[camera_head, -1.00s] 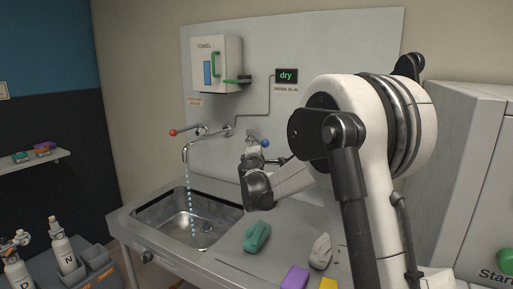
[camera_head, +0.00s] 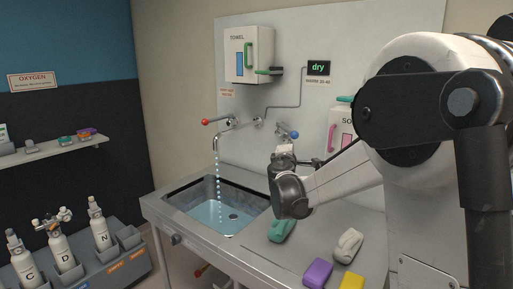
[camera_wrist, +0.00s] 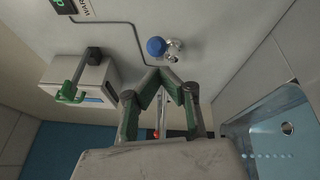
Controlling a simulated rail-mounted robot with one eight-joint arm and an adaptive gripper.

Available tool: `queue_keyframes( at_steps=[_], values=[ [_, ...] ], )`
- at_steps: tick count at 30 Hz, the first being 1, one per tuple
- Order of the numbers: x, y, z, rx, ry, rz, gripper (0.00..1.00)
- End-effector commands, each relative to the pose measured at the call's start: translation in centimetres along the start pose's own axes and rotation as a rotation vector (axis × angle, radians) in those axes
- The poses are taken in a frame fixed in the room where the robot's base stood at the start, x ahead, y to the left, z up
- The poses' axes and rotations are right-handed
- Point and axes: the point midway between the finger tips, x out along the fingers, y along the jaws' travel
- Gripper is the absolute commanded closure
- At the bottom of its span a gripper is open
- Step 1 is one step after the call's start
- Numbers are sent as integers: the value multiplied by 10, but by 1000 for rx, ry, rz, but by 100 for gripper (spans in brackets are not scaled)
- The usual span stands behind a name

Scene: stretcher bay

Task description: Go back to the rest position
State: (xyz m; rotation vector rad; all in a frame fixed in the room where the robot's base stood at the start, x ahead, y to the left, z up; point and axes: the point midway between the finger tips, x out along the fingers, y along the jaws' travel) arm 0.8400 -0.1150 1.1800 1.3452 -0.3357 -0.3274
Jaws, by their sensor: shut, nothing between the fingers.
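My gripper (camera_head: 284,152) is in front of the wall above the sink's right side, close to the blue-knobbed tap (camera_head: 291,133). In the wrist view my gripper's fingers (camera_wrist: 165,72) come together with nothing between them. The blue knob (camera_wrist: 156,46) is just beyond their tips, and I cannot tell whether they touch. A stream of drops falls from the spout (camera_head: 214,142) into the sink (camera_head: 184,196), which holds bluish water. The red-knobbed tap handle (camera_head: 215,120) points left.
A green item (camera_head: 282,230), a grey item (camera_head: 347,245), a purple block (camera_head: 317,272) and a yellow block (camera_head: 351,281) lie on the counter below my arm. The towel box (camera_head: 248,55) hangs on the wall panel. Labelled bottles (camera_head: 63,250) stand in a rack at left.

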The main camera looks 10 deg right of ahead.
Motion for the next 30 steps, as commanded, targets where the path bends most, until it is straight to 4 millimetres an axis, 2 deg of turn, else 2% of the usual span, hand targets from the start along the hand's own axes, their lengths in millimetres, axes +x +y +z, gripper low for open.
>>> queue_keyframes(
  at_steps=[5, 11, 17, 21, 30],
  values=[
    [-12, 6, 11, 55, -16, -24, 100],
    [-56, 16, 43, 246, -70, -118, 100],
    [-113, 12, 73, 458, -130, -240, 100],
    [-156, 3, 89, 600, -171, -334, 100],
    [-259, -32, 105, 888, -247, -560, 100]
  ],
)
